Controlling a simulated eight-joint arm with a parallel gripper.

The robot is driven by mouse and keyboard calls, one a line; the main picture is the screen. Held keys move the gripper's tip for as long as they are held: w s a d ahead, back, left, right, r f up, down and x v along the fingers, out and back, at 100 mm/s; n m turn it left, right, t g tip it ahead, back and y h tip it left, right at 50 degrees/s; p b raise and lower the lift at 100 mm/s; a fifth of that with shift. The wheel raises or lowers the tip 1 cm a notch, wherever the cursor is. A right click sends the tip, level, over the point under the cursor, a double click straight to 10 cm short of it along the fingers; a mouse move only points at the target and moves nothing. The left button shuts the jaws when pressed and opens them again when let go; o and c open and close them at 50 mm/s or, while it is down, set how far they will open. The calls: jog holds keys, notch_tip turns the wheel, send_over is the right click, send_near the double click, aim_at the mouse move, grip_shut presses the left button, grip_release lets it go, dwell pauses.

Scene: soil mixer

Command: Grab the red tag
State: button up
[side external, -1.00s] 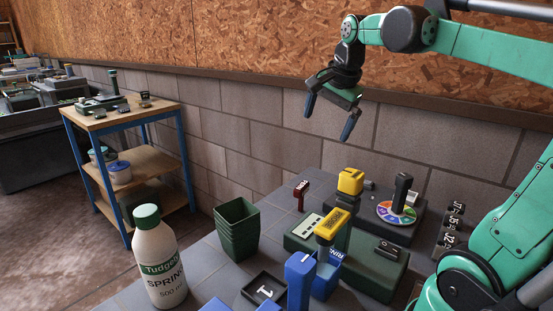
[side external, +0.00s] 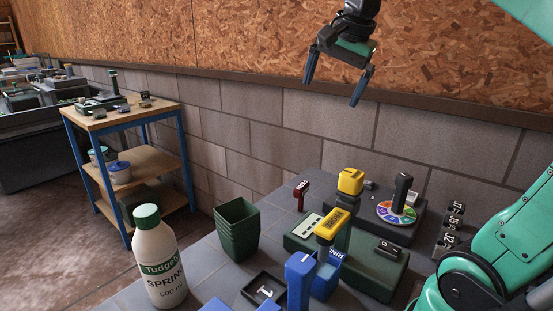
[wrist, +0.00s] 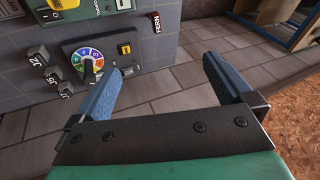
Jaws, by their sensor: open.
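The red tag (side external: 301,194) stands upright at the back left of the tiled worktop, behind the dark green box, with pale lettering on it. In the wrist view the red tag (wrist: 154,22) lies beyond my fingers near the top middle, at the edge of the worktop. My gripper (side external: 332,93) is open and empty, high above the worktop in front of the wooden wall, well apart from the tag. Its two blue fingers also show in the wrist view (wrist: 172,82), with nothing between them.
A yellow-topped block (side external: 350,181), a black handle over a coloured dial (side external: 398,212) and a yellow-headed lever (side external: 331,225) stand right of the tag. A green pot (side external: 238,229) and a white bottle (side external: 159,262) stand to its left. The air around my gripper is free.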

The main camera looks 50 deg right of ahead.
jog(key=a+f+n+t+y, duration=0.1)
jog(key=a+f+n, duration=0.5)
jog(key=f+n, duration=0.2)
jog(key=a+f+n+t+y, duration=0.1)
jog(key=a+f+n+t, duration=0.1)
jog(key=a+f+n, duration=0.4)
notch_tip(320, 180, down, 5)
jog(key=shift+a+r+n, duration=0.1)
jog(key=shift+a+n, duration=0.3)
jog(key=shift+n, duration=0.7)
